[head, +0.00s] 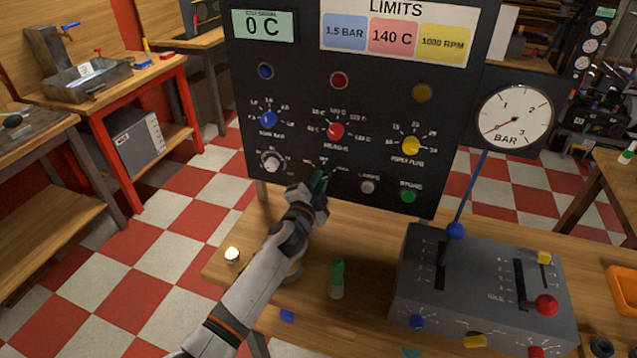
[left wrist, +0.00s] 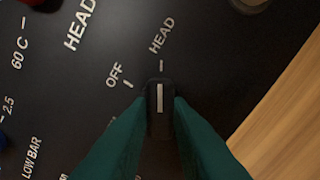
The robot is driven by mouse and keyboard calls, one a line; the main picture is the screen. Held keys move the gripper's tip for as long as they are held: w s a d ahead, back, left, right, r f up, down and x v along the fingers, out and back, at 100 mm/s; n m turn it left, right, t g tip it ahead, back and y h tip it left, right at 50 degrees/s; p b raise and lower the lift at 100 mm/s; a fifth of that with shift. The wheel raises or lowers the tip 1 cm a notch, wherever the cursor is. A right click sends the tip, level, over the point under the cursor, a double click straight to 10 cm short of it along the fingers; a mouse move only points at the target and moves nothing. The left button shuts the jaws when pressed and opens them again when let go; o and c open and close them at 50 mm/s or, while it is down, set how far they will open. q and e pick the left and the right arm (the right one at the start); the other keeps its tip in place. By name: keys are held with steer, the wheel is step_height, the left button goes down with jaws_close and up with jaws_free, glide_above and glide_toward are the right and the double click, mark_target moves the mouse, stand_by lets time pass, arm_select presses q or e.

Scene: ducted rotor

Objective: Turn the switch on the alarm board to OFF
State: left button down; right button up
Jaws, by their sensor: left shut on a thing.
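The alarm board is the black upright panel (head: 300,95) in the head view. Its small black switch (left wrist: 160,108) has a white line and shows in the left wrist view between my teal fingertips. The line points straight up in that view, at the tick under a HEAD label (left wrist: 161,35). The OFF label (left wrist: 115,75) and its tick are to the left of the line. My left gripper (head: 319,182) is shut on the switch at the board's lower edge and hides it in the head view. My right gripper is not in view.
Blue (head: 268,119), red (head: 336,130) and yellow (head: 411,145) knobs are above my gripper. A grey knob (head: 271,161) is to its left, a grey button (head: 367,186) to its right. A grey lever box (head: 480,290) and a green-capped bottle (head: 337,278) stand on the bench.

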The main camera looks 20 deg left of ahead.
arm_select(q)
steer(key=n, duration=0.2)
steer(key=shift+n, duration=0.3)
steer(key=n, duration=0.2)
steer(key=shift+n, duration=0.3)
steer(key=n+p, duration=0.1)
steer(key=n, duration=0.5)
steer(key=shift+f, duration=0.1)
steer(key=c, duration=1.3)
jaws_free()
steer(key=shift+s, duration=0.1)
